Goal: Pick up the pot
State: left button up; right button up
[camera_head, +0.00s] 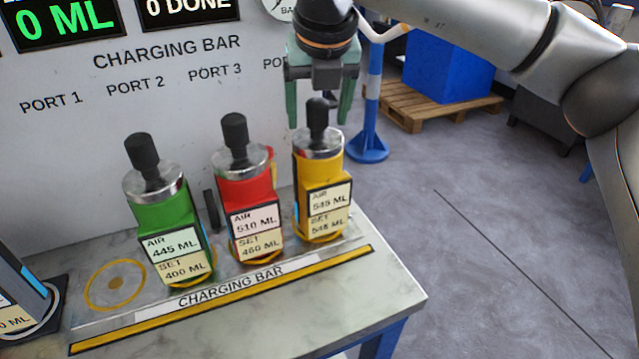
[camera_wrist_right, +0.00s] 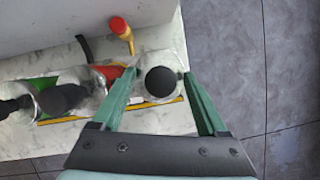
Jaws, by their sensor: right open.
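Three vessels with metal lids and black knobs stand in a row on the bench: a green one (camera_head: 168,225), a red one (camera_head: 247,195) and a yellow one (camera_head: 319,175) at the right. The task's pot is not marked out among them. My right gripper (camera_head: 318,118) is open above the yellow vessel, its green fingers pointing down on either side of the black knob. In the right wrist view the knob (camera_wrist_right: 161,81) lies between the open fingers (camera_wrist_right: 158,76). The wrist view hides much of the yellow body. My left gripper is not in view.
The bench (camera_head: 390,290) has a yellow-edged charging bar strip and an empty ring (camera_head: 115,285) left of the green vessel. A white panel (camera_head: 130,80) stands behind. A dark labelled object (camera_head: 20,290) is at far left. A blue post (camera_head: 370,110) stands beyond the bench.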

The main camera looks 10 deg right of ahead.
jog(key=shift+f, duration=0.25)
grip_shut()
dwell(0.4)
jog(key=shift+w+r, duration=0.1)
jog(key=shift+r, duration=0.1)
dwell(0.7)
